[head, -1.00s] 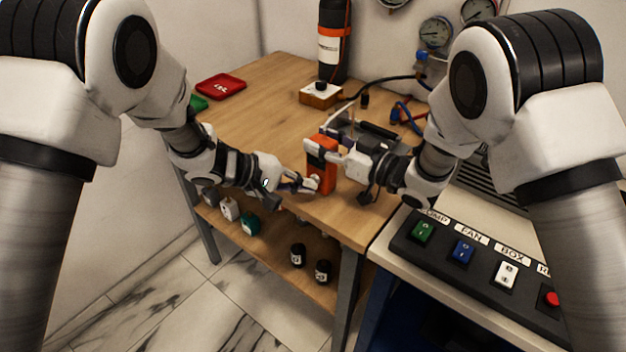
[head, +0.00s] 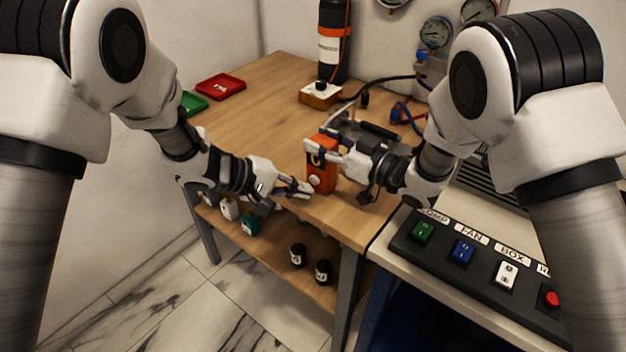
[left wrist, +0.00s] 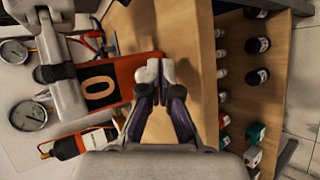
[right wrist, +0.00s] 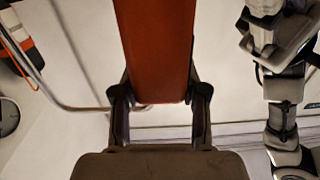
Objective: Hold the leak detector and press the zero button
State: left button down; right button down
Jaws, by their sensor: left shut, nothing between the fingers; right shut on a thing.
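The leak detector (head: 323,181) is an orange box held upright at the table's front edge. My right gripper (head: 312,150) is shut on its upper part; the detector also fills the jaws in the right wrist view (right wrist: 155,45). A dark display with an orange 0 shows in the left wrist view (left wrist: 99,88). A pale round button (head: 315,180) is on the detector's lower front.
A switch panel (head: 480,262) stands at the right. A black cylinder (head: 333,45), a small orange-and-white box (head: 320,95) and gauges (head: 436,32) are at the back. Red (head: 220,86) and green trays lie at the left. Bottles (head: 298,255) stand on the lower shelf.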

pick_arm(q)
jog(key=s+a, duration=0.1)
jog(key=s, duration=0.1)
jog(key=s+a, duration=0.1)
jog(key=s, duration=0.1)
jog(key=shift+a, duration=0.4)
dwell(0.4)
pick_arm(e)
jog(key=c, duration=0.5)
grip_release()
jog(key=shift+c, duration=0.2)
jog(key=v, duration=0.7)
jog(key=shift+s+d, duration=0.15)
jog(key=shift+d, duration=0.15)
pick_arm(q)
jog(key=shift+s, duration=0.1)
pick_arm(e)
jog(key=shift+a, duration=0.15)
